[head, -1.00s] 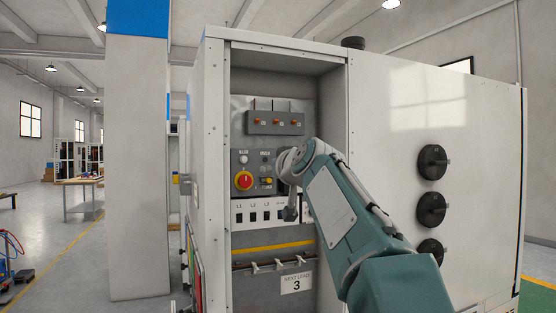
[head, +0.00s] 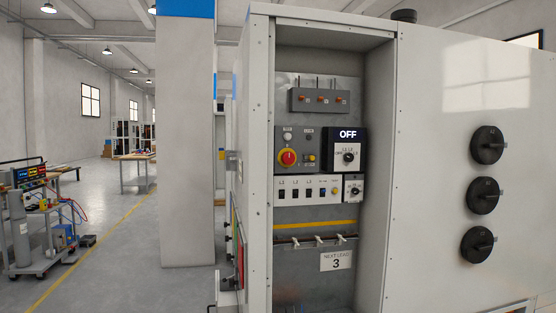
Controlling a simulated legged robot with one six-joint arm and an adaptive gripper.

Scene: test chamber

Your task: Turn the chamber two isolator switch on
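No switch in the head view carries a label I can read as chamber two isolator. My gripper and arm are not in view.
The white cabinet (head: 258,150) has an open bay with a row of small switches (head: 295,191) and a sign (head: 336,262) reading "NEXT LEAD 3". A pillar (head: 185,140) stands left of it. A trolley with instruments (head: 38,220) is at far left, with open floor between.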

